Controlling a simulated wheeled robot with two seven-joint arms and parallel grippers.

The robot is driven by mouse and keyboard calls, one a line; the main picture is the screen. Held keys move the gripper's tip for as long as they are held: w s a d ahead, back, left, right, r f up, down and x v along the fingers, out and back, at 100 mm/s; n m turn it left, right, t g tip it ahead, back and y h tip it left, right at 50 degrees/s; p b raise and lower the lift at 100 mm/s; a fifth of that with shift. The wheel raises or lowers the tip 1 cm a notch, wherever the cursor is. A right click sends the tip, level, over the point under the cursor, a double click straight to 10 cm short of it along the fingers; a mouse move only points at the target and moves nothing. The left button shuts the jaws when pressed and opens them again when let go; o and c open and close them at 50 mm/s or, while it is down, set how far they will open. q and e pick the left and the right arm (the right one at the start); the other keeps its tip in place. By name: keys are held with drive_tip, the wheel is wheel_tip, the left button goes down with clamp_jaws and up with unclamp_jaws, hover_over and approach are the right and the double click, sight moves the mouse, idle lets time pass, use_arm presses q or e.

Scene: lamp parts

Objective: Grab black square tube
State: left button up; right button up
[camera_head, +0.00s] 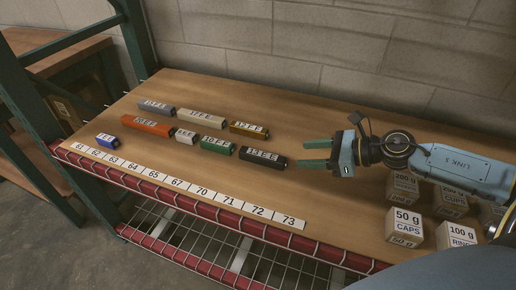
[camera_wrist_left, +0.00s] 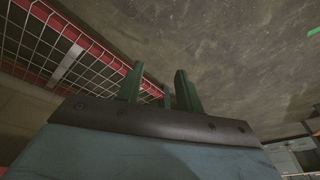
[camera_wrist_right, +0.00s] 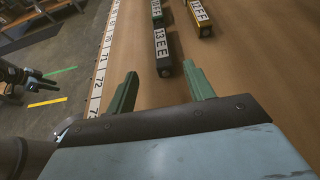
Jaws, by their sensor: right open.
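Close left of the black tube lie a green tube (camera_head: 216,146) and a white tube (camera_head: 186,136); a yellow-black tube (camera_head: 248,129) lies behind. Weight boxes (camera_head: 404,225) stand at the right. A number strip (camera_head: 187,186) runs along the front edge.

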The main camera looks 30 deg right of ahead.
sight(267, 156)
drive_tip(key=b+x, duration=0.1)
drive_tip(key=x, duration=0.1)
drive_tip(key=shift+w+a+f, duration=0.1)
drive_tip(key=shift+a+f, duration=0.05)
drive_tip(key=shift+a, duration=0.05)
drive_tip(key=x, duration=0.3)
drive_tip(key=shift+w+a, duration=0.1)
drive_tip(key=shift+x, duration=1.25)
drive_tip(key=x, duration=0.1)
drive_tip(key=b+x, duration=0.1)
drive_tip(key=x, duration=0.1)
drive_tip(key=shift+w+d+f, duration=0.2)
drive_tip(key=shift+w+a+f, duration=0.25)
drive_tip(key=shift+w+a, duration=0.1)
use_arm(q)
wheel_tip(267, 156, up, 6)
drive_tip(key=d, duration=0.2)
drive_tip(key=shift+s, duration=0.45)
use_arm(e)
drive_tip(key=shift+c, duration=0.3)
drive_tip(key=c, duration=1)
drive_tip(key=shift+r, duration=0.1)
drive_tip(key=shift+c, duration=0.2)
